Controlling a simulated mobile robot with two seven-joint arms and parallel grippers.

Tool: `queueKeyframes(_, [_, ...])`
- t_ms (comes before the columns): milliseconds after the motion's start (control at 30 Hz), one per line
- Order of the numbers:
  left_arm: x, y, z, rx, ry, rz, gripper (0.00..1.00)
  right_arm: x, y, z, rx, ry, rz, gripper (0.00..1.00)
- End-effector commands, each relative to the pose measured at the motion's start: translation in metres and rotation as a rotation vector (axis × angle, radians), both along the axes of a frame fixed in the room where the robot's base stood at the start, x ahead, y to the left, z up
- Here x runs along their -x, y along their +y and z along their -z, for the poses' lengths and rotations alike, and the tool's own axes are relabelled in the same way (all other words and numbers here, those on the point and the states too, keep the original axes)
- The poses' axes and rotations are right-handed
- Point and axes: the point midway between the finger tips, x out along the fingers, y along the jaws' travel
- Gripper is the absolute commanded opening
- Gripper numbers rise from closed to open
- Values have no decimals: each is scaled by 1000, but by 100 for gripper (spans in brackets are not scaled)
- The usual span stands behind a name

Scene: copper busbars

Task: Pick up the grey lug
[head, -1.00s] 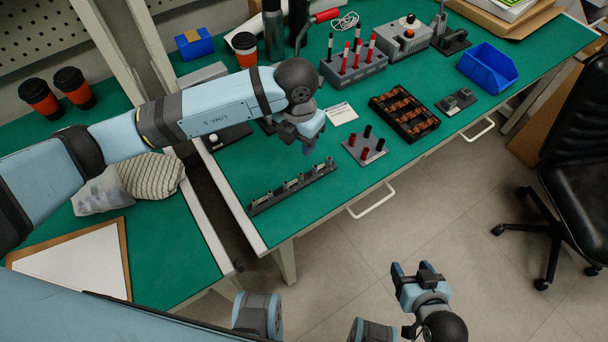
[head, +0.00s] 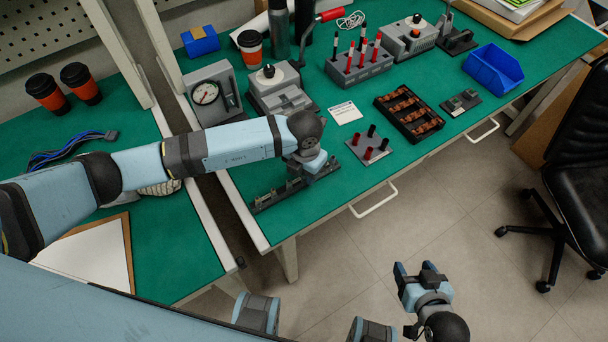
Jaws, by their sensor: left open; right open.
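A dark rail (head: 268,201) holding small grey upright pieces lies near the front edge of the green bench. One grey lug-like piece (head: 293,183) shows on it just left of my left gripper; which piece is the grey lug is too small to tell. My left gripper (head: 314,168) is open, pointing down at the right part of the rail and hiding what stands there. Contact cannot be told. My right gripper (head: 415,270) is open and empty, over the floor in front of the bench.
A small plate with red and black posts (head: 369,150) sits right of the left gripper. Behind it are a white card (head: 345,113) and a black tray of copper pieces (head: 409,112). A grey press-like device (head: 280,92) stands behind the arm. A blue bin (head: 493,68) is farther right.

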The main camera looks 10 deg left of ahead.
Motion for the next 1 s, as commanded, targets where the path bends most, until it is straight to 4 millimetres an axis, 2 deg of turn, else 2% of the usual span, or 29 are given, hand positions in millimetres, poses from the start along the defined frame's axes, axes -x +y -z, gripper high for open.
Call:
queueKeyframes(100, [-1, 1, 13, -2, -1, -3, 42, 1, 0, 1, -1, 2, 0, 61])
queueKeyframes(300, [-1, 1, 15, -1, -1, -2, 42, 1, 0, 1, -1, 3, 0, 61])
queueKeyframes(367, [-1, 1, 14, -1, -1, -2, 31, 1, 0, 2, 0, 3, 0, 61])
queueKeyframes(500, [-1, 1, 14, -1, -1, -2, 0, 1, 0, 2, 0, 3, 0, 61])
queueKeyframes(833, [-1, 1, 13, -1, -1, -2, 0, -1, -1, 1, 1, 1, 2, 61])
queueKeyframes(1000, [-2, 1, 4, -1, -3, -1, 0, -1, -1, 1, 1, 1, 2, 61])
